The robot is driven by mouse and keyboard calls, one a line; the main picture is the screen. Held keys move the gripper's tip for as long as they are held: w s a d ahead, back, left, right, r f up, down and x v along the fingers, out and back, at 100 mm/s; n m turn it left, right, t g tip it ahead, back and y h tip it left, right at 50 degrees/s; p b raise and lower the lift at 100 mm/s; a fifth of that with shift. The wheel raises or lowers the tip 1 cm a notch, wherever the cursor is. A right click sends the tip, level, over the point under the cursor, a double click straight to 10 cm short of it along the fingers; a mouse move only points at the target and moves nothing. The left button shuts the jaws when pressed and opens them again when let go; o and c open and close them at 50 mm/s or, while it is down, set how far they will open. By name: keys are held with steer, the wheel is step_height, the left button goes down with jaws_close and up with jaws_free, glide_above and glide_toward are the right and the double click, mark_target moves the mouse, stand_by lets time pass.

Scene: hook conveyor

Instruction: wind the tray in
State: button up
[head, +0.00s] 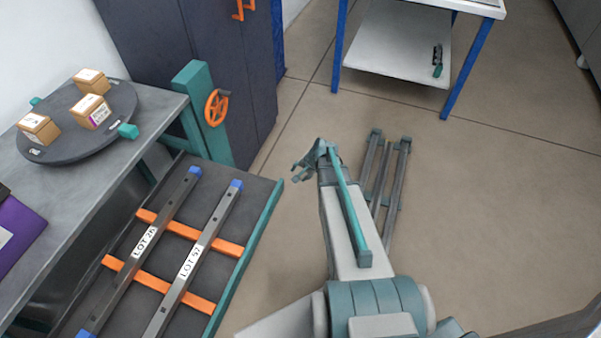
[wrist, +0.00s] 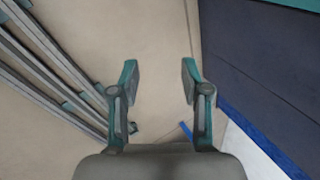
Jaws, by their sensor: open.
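A dark tray (head: 262,210) with a teal edge lies at lower left in the head view. Two grey bars with blue ends, labelled LOT 26 (head: 150,235) and LOT 57 (head: 195,257), lie across orange crosspieces (head: 175,228) on it. An orange handwheel (head: 217,107) is mounted on a teal post (head: 203,120) at the tray's far end. My gripper (head: 303,168) is right of the tray and the wheel, apart from both. In the wrist view my gripper (wrist: 160,80) is open, with bare floor between its fingers. The tray and wheel are not visible there.
A grey table (head: 130,140) at left holds a dark round turntable (head: 60,142) with small boxes and a purple item (head: 18,228). A dark cabinet (head: 140,50) stands behind the post. A blue-legged white table (head: 395,50) is at the back. Floor (head: 500,200) at right is clear.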

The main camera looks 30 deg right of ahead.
steer(key=c, duration=0.5)
steer(key=w+r, duration=0.1)
steer(key=a+r+n+p, duration=0.1)
steer(key=r, duration=0.1)
steer(key=w+a+r+n+p, duration=0.1)
steer(key=shift+w+r+h, duration=0.3)
steer(key=shift+r, duration=0.1)
jaws_close()
steer(key=n+t+h+p, duration=0.1)
steer(key=n+t+h, duration=0.6)
steer(key=n+h, duration=0.95)
glide_toward(225, 95)
steer(key=w+d+p, duration=0.1)
steer(key=d, duration=0.1)
steer(key=w+d+n+y+p, duration=0.1)
steer(key=w+d, duration=0.1)
steer(key=w+d+n+y+p, duration=0.1)
steer(key=p, duration=0.1)
steer(key=shift+w+d+r+n, duration=0.15)
steer(key=shift+d+r+n, duration=0.1)
steer(key=shift+d+r, duration=0.15)
